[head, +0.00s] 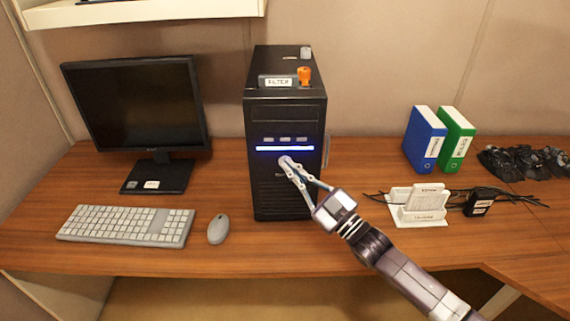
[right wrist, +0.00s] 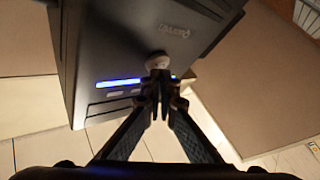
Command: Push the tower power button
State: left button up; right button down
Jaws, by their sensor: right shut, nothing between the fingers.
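The black computer tower (head: 286,112) stands upright on the wooden desk, its front facing me. A blue light strip (head: 285,149) glows across its front, and it also shows in the right wrist view (right wrist: 118,82). The round pale power button (head: 284,161) sits just below the strip; in the right wrist view the button (right wrist: 157,60) is right at my fingertips. My right gripper (head: 288,165) is shut and empty, its tips at the button. I cannot tell whether they touch or press it. My left gripper is not in view.
A monitor (head: 135,100), a keyboard (head: 125,225) and a mouse (head: 218,229) are to the left. A white router-like device (head: 420,205) with cables, blue and green binders (head: 424,138) and dark items (head: 525,160) are to the right. An orange-topped object (head: 304,75) stands on the tower.

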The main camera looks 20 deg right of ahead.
jog(key=shift+w, duration=0.2)
jog(key=shift+s, duration=0.15)
jog(key=shift+s+a+p, duration=0.15)
jog(key=shift+s+p, duration=0.2)
jog(key=shift+s, duration=0.2)
jog(key=shift+s+a+p, duration=0.25)
jog(key=shift+s+p, duration=0.25)
jog(key=shift+s, duration=0.45)
jog(key=shift+s+a+p, duration=0.3)
jog(key=shift+s+p, duration=0.25)
jog(key=shift+s, duration=0.4)
jog(key=shift+s+a+p, duration=0.25)
jog(key=shift+s+p, duration=0.25)
jog(key=shift+s, duration=0.45)
